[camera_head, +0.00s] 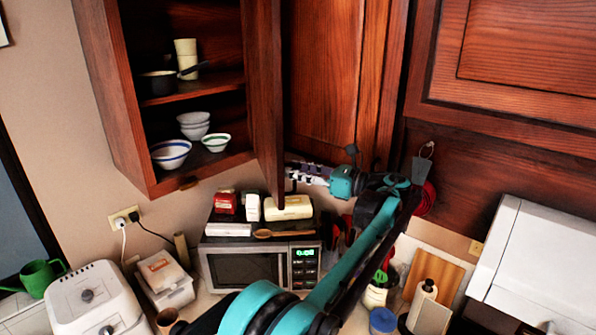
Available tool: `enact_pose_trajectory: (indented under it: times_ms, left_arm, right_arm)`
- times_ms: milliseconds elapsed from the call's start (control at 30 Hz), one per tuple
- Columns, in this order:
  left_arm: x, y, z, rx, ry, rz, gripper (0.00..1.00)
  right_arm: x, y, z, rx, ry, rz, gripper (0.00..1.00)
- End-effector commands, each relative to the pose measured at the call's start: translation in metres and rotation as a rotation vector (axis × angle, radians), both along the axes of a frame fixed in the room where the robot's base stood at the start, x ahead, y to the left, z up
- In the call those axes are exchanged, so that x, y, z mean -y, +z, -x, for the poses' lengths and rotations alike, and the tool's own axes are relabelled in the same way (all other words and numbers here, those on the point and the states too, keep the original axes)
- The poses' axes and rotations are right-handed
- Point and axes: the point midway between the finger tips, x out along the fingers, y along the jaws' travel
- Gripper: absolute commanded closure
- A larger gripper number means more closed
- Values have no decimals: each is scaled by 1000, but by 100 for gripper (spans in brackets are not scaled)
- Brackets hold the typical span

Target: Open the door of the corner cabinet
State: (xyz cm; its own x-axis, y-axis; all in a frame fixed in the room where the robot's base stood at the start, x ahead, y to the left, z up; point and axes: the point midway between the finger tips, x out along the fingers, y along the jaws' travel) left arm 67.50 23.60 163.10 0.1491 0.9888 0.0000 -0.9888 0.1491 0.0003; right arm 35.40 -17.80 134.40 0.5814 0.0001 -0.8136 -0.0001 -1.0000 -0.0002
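A dark wood wall cabinet (108,95) at the upper left stands open and shows its shelves. Its door (264,90) is swung out at the right side of the opening, seen nearly edge-on. A tall wood panel (325,75) to the right of this door looks closed. My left gripper (294,174) is at the lower right of the open door, below the tall panel, with its fingers pointing left. The fingertips are close to the door's lower part; I cannot tell whether they touch it. The finger gap is too small to judge. My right gripper is not in view.
Bowls (195,125) and a dark pan (160,82) stand on the cabinet shelves. Below are a microwave (235,268) with items on top, a white appliance (95,300) and a cutting board (433,275). A large closed cabinet door (530,45) is at the upper right.

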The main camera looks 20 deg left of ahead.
Motion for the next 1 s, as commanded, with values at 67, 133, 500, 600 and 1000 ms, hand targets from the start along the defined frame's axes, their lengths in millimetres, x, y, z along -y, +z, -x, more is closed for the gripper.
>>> enact_pose_trajectory:
  times_ms: [67, 133, 500, 600, 1000]
  left_arm:
    - [0, 0, 0, 0, 0, 0, 70]
    - [0, 0, 0, 0, 0, 0, 70]
    - [45, 0, 6, 0, -4, 0, 70]
    - [68, 0, 9, 0, -4, 0, 70]
    - [118, 0, 17, 0, 0, 0, 70]
  right_arm:
    - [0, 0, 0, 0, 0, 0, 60]
    - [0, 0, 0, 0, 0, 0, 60]
    - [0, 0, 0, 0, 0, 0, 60]
    - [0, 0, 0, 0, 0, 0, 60]
    - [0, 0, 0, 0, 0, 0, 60]
